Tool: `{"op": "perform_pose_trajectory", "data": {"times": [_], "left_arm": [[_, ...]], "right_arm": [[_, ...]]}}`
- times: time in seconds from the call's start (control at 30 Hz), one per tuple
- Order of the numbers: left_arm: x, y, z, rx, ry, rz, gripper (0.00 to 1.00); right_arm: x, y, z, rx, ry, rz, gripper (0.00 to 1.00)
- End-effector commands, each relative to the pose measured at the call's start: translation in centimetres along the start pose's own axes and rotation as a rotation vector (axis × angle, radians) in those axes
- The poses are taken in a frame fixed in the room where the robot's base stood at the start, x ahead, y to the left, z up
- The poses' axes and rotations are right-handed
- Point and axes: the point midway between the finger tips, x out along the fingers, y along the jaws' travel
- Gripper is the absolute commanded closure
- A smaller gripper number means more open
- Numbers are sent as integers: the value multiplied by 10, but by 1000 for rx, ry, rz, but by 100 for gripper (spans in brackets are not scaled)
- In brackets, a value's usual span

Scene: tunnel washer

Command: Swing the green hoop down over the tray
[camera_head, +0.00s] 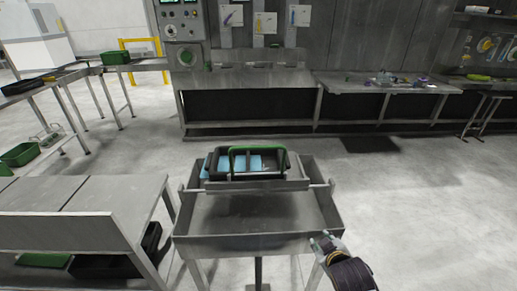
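The green hoop (259,148) stands up over a dark tray (258,177), its top bar running across and its two legs coming down at the tray's left and right. The tray holds light blue pieces and sits on a grey ledge at the back of a metal cart. My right gripper (323,243) is low in the view, at the cart's front right corner, well apart from the hoop. It is small and partly hidden by my wrist, so its finger opening is unclear. My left gripper is not in view.
The cart's front basin (250,218) is empty below the ledge. A metal bench (80,213) stands close on the left. A long worktable (360,88) and a control panel (182,22) line the back. The floor (420,210) on the right is clear.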

Motion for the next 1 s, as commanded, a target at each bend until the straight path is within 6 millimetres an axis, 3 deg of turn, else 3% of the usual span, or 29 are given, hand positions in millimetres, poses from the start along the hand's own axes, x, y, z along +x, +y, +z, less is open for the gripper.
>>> {"op": "perform_pose_trajectory", "data": {"times": [0.27,0.57,0.77,1.0], "left_arm": [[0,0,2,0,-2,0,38],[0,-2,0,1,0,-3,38],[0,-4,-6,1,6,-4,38],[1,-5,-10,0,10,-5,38]], "right_arm": [[4,15,-36,-120,133,94,66],[0,31,-96,-341,346,257,66],[-12,33,-140,-522,504,388,66],[-36,22,-191,-758,699,555,66]]}}
